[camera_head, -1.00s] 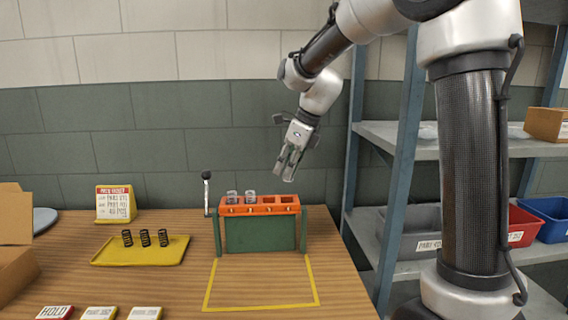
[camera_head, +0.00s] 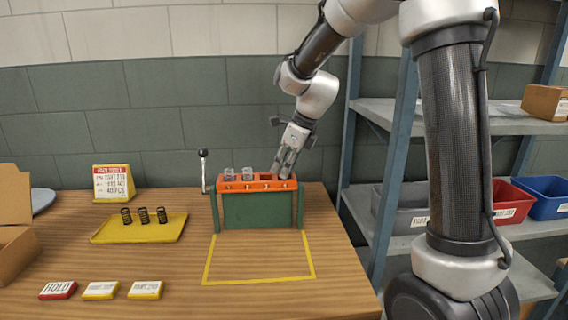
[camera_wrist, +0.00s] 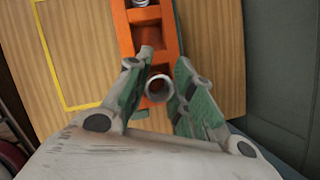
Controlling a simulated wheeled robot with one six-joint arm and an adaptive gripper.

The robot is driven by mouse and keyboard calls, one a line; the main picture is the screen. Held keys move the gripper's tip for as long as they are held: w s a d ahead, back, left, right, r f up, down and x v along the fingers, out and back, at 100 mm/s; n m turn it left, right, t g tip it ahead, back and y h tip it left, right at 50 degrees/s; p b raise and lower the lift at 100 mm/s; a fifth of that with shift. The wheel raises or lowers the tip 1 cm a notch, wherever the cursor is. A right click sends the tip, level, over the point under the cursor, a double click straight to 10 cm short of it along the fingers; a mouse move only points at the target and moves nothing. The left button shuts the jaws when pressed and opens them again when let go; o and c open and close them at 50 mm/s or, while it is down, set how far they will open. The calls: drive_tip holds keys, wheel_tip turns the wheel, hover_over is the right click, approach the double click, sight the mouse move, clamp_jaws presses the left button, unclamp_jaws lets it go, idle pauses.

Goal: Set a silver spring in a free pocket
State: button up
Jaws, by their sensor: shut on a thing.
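The orange-topped green rack (camera_head: 258,209) stands at the back of the table. Its two left pockets hold silver springs (camera_head: 228,174) (camera_head: 248,174). The two right pockets look free. My gripper (camera_head: 285,166) is low over the right end of the rack. In the wrist view my gripper (camera_wrist: 162,76) is shut on a silver spring (camera_wrist: 159,87), seen end-on between the fingers. This spring is over the end pocket of the orange rack top (camera_wrist: 168,40). I cannot tell whether its lower end is inside the pocket. Another silver spring (camera_wrist: 145,3) shows at the top edge.
A yellow tray (camera_head: 105,236) with three black springs (camera_head: 143,215) lies to the left. A lever (camera_head: 203,170) stands at the rack's left side. A yellow outlined area (camera_head: 260,258) in front is clear. Shelves with red (camera_head: 510,204) and blue bins (camera_head: 550,196) are right.

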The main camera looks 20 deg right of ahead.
drive_tip(key=shift+s+f, duration=0.2)
drive_tip(key=shift+f, duration=0.3)
drive_tip(key=o, duration=0.9)
drive_tip(key=shift+o, duration=0.7)
drive_tip(key=shift+w+f, duration=0.1)
drive_tip(key=shift+r, duration=0.25)
drive_tip(key=shift+d+r, duration=0.15)
drive_tip(key=shift+r, duration=0.15)
drive_tip(key=w+a+v, duration=0.1)
drive_tip(key=v, duration=1.4)
drive_tip(key=shift+r, duration=0.7)
drive_tip(key=shift+a, duration=0.1)
